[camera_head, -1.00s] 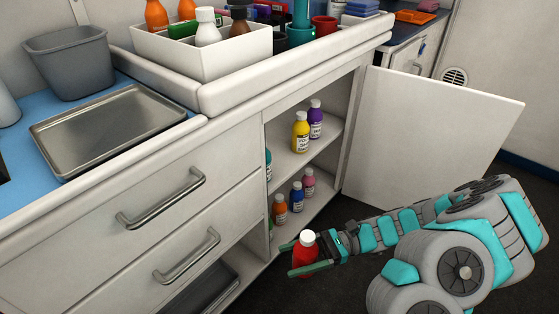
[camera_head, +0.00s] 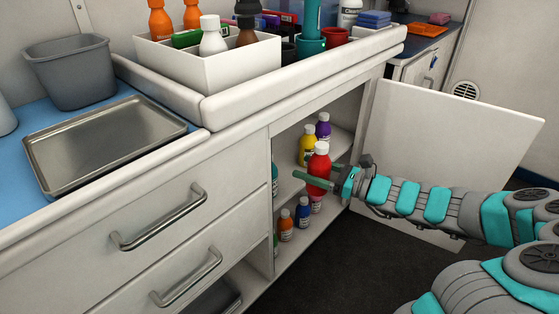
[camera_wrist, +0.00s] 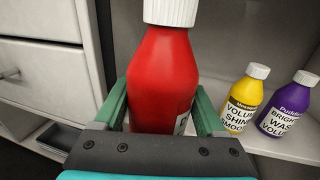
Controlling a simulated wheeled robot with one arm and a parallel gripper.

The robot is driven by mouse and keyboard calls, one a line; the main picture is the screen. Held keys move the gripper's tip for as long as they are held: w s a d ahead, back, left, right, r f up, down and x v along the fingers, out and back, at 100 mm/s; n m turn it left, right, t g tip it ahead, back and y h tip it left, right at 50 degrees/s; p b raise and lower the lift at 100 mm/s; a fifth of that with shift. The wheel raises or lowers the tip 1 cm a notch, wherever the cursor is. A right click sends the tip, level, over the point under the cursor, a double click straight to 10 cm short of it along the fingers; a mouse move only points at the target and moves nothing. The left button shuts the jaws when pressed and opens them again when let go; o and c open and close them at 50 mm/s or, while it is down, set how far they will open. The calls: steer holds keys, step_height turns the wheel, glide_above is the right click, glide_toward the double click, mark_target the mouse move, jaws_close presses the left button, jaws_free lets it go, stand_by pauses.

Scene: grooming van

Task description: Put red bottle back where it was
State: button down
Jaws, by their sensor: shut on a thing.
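The red bottle (camera_head: 319,165) with a white cap is upright in my gripper (camera_head: 318,181), at the opening of the cabinet (camera_head: 285,180). In the wrist view the red bottle (camera_wrist: 163,75) stands between the two green fingers of my gripper (camera_wrist: 162,112), which are shut on it. A yellow bottle (camera_head: 306,149) and a purple bottle (camera_head: 323,130) stand on the upper shelf behind it. In the wrist view the yellow bottle (camera_wrist: 242,102) and purple bottle (camera_wrist: 288,108) are to the right of the red one. The red bottle's base is partly hidden by a finger.
On the lower shelf stand an orange bottle (camera_head: 286,225), a blue bottle (camera_head: 302,212) and a mostly hidden pink one (camera_head: 316,204). A teal bottle (camera_head: 275,178) shows at the left edge of the opening. The cabinet door (camera_head: 450,150) is open to the right.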

steer(key=w+a, duration=0.9)
steer(key=w, duration=0.4)
steer(key=shift+w+f+b, duration=0.1)
steer(key=shift+f+b, duration=0.25)
steer(key=shift+f, duration=3.2)
jaws_free()
steer(key=shift+r, duration=0.1)
steer(key=v, duration=1.2)
